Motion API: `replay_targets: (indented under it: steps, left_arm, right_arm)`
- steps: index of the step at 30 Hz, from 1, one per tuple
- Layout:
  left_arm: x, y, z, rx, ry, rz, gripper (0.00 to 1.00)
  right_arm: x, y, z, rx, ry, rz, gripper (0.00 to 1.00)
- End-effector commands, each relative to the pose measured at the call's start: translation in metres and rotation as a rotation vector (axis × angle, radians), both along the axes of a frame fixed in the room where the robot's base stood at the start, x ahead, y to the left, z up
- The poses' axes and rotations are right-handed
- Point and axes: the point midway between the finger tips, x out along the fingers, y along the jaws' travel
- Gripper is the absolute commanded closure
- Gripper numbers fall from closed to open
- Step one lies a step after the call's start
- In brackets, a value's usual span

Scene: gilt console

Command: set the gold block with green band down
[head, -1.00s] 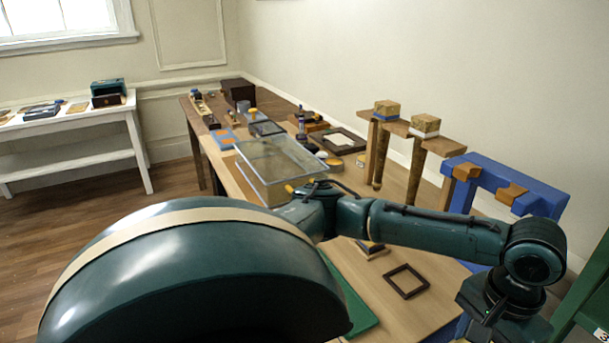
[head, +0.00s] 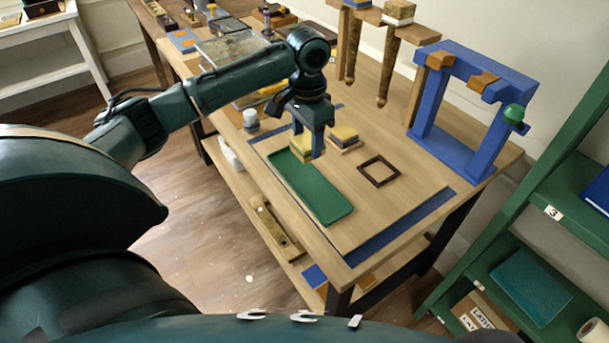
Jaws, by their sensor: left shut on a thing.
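My left gripper (head: 310,145) points down over the far end of the green tray (head: 330,208), with its jaws shut on a small gold block (head: 303,141). The fingers hide much of the block, so its band colour cannot be made out. I cannot tell whether the block touches the tray or hangs just above it. Another yellow-topped block (head: 344,133) sits on a small wooden base just right of the gripper. My right gripper is not in view.
An empty dark square frame (head: 379,171) lies right of the tray. A blue arch (head: 437,145) with orange pieces and a green knob (head: 513,113) stands at the table's right. Banded gold blocks (head: 399,12) rest on a raised wooden ledge. Bare tabletop (head: 365,215) lies between tray and frame.

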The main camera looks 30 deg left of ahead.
Motion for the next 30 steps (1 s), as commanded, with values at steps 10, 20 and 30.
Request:
replay_targets:
  steps: [10, 20, 30]
  left_arm:
    - [0.0, 0.002, -0.048, 0.0, 0.003, -0.008, 0.73]
    - [0.0, 0.001, -0.094, 0.001, 0.002, -0.008, 0.73]
    - [0.0, 0.001, -0.097, 0.001, 0.002, -0.008, 0.73]
  right_arm:
    - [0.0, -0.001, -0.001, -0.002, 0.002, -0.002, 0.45]
    - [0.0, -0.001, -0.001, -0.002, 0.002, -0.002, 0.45]
    - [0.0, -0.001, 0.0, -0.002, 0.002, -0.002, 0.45]
